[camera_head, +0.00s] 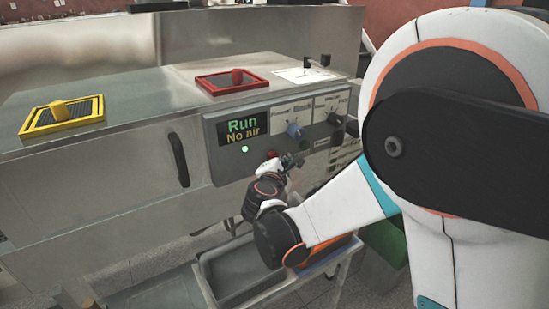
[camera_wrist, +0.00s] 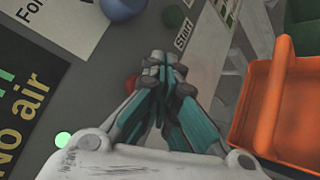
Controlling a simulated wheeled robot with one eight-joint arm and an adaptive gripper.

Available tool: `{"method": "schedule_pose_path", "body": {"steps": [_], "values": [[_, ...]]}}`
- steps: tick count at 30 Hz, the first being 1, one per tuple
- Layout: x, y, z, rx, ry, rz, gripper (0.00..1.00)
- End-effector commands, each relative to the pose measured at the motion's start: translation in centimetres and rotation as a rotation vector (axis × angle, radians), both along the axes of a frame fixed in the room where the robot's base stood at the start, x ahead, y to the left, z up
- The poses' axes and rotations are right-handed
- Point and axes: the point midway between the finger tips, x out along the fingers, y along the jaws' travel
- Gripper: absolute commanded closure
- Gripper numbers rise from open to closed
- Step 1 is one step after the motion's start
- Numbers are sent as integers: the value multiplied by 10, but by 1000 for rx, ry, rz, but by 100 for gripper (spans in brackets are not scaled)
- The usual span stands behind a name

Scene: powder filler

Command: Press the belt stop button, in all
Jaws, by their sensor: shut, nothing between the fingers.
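The control panel (camera_head: 262,112) is on the front of the steel machine. In the wrist view a red button (camera_wrist: 130,84) shows partly beside my fingers; the rest is hidden behind them, and its label is not readable. A green button (camera_wrist: 173,17) labelled "Start" is just above it. My gripper (camera_wrist: 163,62) is shut and empty, its fingertips overlapping the red button's area. I cannot tell whether they touch it. In the head view my gripper (camera_head: 288,161) is at the panel's lower edge. The display (camera_head: 243,130) reads "Run" and "No air".
A blue knob (camera_head: 293,129) and a black knob (camera_head: 334,119) stick out nearby. A green lamp (camera_head: 245,149) is lit below the display. An orange bin (camera_wrist: 285,115) is at the right in the wrist view. A grey tray (camera_head: 235,272) sits below the panel. Yellow-framed (camera_head: 62,115) and red-framed (camera_head: 232,82) trays lie on top.

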Motion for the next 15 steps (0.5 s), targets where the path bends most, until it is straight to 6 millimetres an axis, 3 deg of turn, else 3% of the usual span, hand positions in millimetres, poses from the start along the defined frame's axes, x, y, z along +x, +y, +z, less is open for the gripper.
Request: {"method": "schedule_pose_path", "body": {"steps": [15], "values": [[6,4,0,0,0,0,100]]}}
